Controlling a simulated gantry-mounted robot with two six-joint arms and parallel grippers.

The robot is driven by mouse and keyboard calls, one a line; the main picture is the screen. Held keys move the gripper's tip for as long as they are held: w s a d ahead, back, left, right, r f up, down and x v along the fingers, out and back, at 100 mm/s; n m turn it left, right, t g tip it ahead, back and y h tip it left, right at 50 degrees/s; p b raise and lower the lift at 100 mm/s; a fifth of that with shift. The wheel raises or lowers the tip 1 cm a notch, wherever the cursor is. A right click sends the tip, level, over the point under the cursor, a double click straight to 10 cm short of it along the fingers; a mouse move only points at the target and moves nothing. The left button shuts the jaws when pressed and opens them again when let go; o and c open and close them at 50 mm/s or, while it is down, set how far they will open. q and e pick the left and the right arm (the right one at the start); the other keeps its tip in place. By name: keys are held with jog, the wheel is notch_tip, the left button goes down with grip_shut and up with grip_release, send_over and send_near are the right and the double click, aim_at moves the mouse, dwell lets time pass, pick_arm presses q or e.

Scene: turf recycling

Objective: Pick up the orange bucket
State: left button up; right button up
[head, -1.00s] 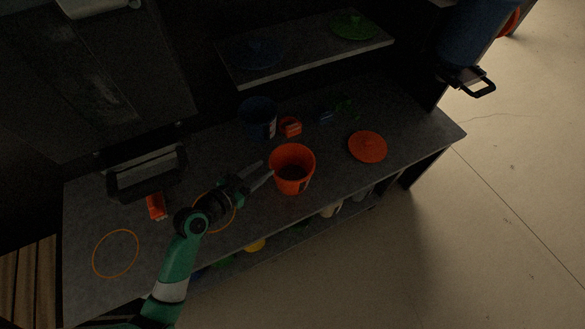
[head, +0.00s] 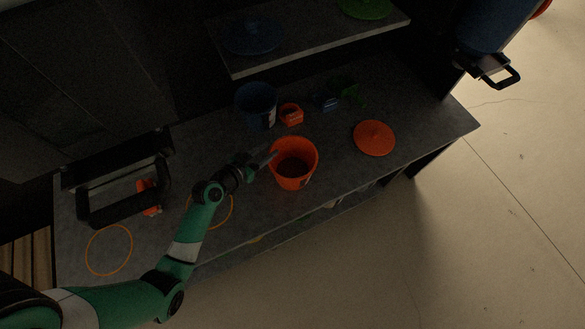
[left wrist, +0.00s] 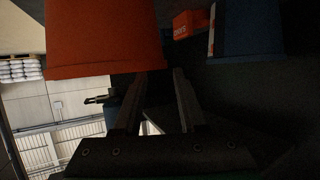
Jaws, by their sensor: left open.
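The orange bucket (head: 294,180) stands upright on the grey worktop near its front edge, its open top facing up. My left gripper (head: 266,159) is at the bucket's left side, close to the rim. In the left wrist view the bucket (left wrist: 100,40) fills the upper left, and the two dark fingers of the gripper (left wrist: 160,78) stand apart. Their tips reach near the bucket's edge; I cannot tell whether they touch it. Nothing shows held between them. My right gripper is not in view.
A blue bucket (head: 257,104) and small orange box (head: 291,114) stand behind. The orange lid (head: 374,138) lies to the right. A dark handle-shaped frame (head: 122,208) is at left. A shelf (head: 310,49) holds lids. The worktop between bucket and orange lid is clear.

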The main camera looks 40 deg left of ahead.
aim_at(274, 146)
pick_arm(q)
jog(key=b+x, duration=0.1)
jog(key=x, duration=0.3)
jog(key=shift+w+a+f+b, duration=0.15)
jog(key=shift+w+f+b, duration=0.15)
jog(key=shift+s, duration=0.1)
grip_shut()
dwell(0.9)
jog(key=shift+r, duration=0.1)
